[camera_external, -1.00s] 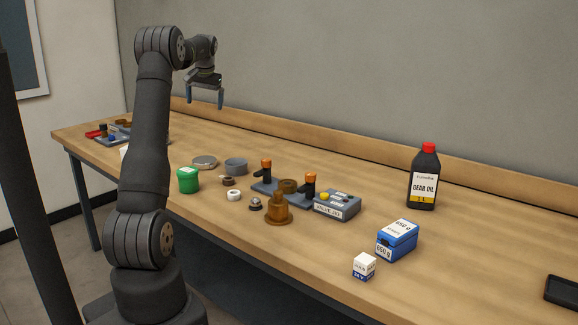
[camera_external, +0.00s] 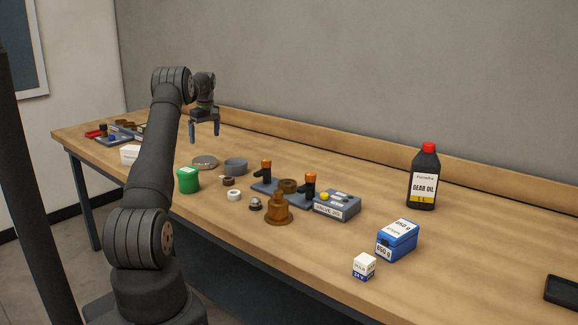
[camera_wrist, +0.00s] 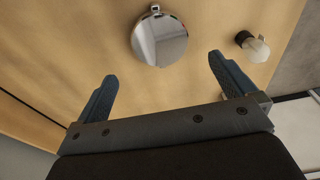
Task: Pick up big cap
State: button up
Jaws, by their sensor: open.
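My gripper (camera_external: 204,132) is open and empty, high above the back left part of the bench in the external view. Its two blue fingers also show spread apart in the wrist view (camera_wrist: 165,90). A shiny round metal disc (camera_wrist: 160,39) with a small tab on its edge lies beyond the fingertips in the wrist view, apart from them. In the external view a flat grey round piece (camera_external: 204,162) lies on the bench below the gripper, beside a grey ring-shaped dish (camera_external: 236,166). No label marks the big cap; I cannot tell which piece it is.
A green tub (camera_external: 188,180), small rings, a brown pump body (camera_external: 278,208) and orange-topped clamps (camera_external: 309,185) stand close by. A grey valve box (camera_external: 337,205), a blue box (camera_external: 397,240) and an oil bottle (camera_external: 424,177) are to the right. The bench's front right is mostly clear.

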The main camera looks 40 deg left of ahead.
send_over(204, 159)
jog(key=d, duration=0.2)
jog(key=f, duration=0.6)
jog(key=shift+s, duration=0.25)
jog(key=f, duration=0.2)
jog(key=a+f, duration=0.1)
jog(key=f, duration=0.2)
jog(key=shift+w+a, duration=0.1)
jog(key=shift+a, duration=0.05)
jog(key=c, duration=1.4)
jog(key=shift+r, duration=0.15)
